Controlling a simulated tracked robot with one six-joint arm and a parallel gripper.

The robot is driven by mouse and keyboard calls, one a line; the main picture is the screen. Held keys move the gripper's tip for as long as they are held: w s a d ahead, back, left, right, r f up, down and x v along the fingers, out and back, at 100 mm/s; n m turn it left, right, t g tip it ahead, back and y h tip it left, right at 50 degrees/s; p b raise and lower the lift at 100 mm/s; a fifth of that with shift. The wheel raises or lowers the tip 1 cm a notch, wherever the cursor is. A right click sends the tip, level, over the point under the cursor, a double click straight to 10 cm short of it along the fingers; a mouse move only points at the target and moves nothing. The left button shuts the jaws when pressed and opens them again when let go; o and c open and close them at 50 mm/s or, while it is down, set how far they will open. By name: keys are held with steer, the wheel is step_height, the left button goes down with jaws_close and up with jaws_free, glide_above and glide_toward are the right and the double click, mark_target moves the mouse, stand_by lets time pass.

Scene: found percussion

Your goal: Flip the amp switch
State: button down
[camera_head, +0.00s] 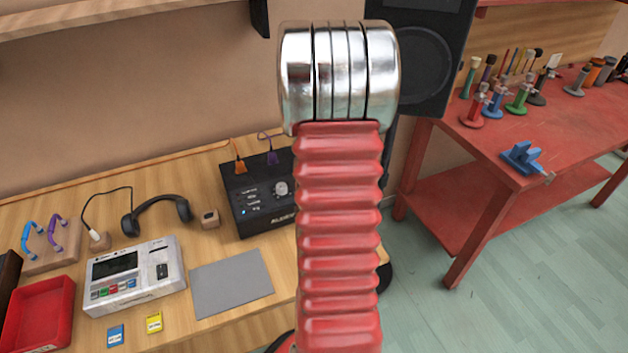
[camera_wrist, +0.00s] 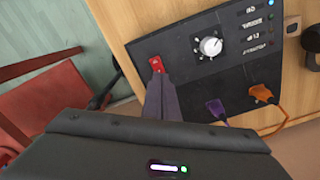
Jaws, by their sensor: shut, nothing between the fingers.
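The amp is a black box (camera_head: 258,199) on the wooden bench in the head view, its right part hidden behind my arm. The wrist view shows its black panel (camera_wrist: 190,75) close up. A red switch (camera_wrist: 157,64) sits near the panel's left edge, left of a silver knob (camera_wrist: 210,46). My gripper (camera_wrist: 159,82) is shut and empty. Its fingertips are at the red switch's lower edge; I cannot tell whether they touch it. Which way the switch is set is unclear. The head view does not show my gripper.
Purple (camera_wrist: 215,107) and orange (camera_wrist: 262,93) plugs stand up from the amp near the fingers. A black speaker (camera_head: 435,60) and red workbench (camera_head: 530,187) stand right.

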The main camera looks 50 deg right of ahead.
steer(key=shift+r, duration=1.8)
steer(key=shift+f, duration=0.3)
steer(key=a, duration=0.1)
steer(key=s+a+f, duration=0.1)
steer(key=a+n, duration=0.1)
steer(key=shift+s+a+f, duration=0.1)
steer(key=shift+s+f, duration=0.1)
steer(key=shift+s, duration=0.15)
steer(key=s+a+r+n+t, duration=0.2)
steer(key=a+r+n, duration=0.1)
steer(key=a, duration=1)
steer(key=s+a+r+n+t, duration=0.1)
steer(key=a+r+n, duration=0.3)
steer(key=a, duration=0.9)
steer(key=s+a+r+n+t, duration=0.2)
steer(key=a+r+n, duration=0.1)
steer(key=a, duration=1)
steer(key=shift+s+a+r+n+t, duration=0.15)
steer(key=shift+s+r+n+t, duration=0.15)
steer(key=shift+n, duration=0.3)
steer(key=shift+s, duration=0.15)
